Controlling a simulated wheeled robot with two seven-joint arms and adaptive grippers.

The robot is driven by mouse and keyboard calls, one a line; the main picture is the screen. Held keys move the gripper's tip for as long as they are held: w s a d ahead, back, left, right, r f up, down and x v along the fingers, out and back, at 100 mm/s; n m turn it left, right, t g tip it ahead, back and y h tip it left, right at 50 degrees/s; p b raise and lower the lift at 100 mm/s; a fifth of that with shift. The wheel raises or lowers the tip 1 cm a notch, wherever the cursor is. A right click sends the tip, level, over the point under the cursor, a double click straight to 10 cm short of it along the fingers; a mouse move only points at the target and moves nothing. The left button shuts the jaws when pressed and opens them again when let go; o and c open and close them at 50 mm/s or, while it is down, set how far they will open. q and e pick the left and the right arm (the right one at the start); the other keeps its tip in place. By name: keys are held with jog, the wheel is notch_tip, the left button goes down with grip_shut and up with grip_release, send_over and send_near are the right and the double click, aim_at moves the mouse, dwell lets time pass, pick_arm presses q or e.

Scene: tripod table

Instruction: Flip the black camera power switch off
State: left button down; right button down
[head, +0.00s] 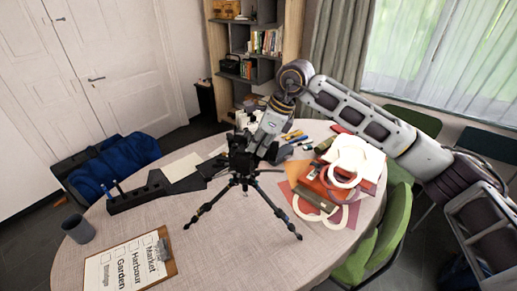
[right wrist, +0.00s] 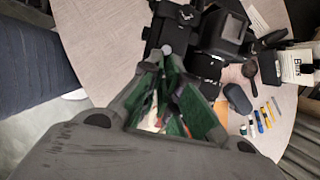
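The black camera (head: 241,145) stands on a black tripod (head: 243,182) in the middle of the round table. It also shows close up in the right wrist view (right wrist: 207,42), at the top. My right gripper (head: 258,152) reaches in from the upper right, its tips right beside the camera. Contact with the camera cannot be told. The power switch is not distinguishable in either view. My left gripper is out of view.
A clipboard (head: 130,267), a grey cup (head: 78,229) and a black pen holder (head: 137,194) are on the left of the table (head: 190,250). Papers and white rings (head: 335,216) lie on the right. Markers (right wrist: 262,118) lie beyond the camera. The front middle is clear.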

dwell(0.5)
jog(key=c, duration=1.6)
grip_release()
jog(key=shift+c, duration=0.2)
jog(key=v, duration=1.2)
jog(key=shift+d, duration=0.1)
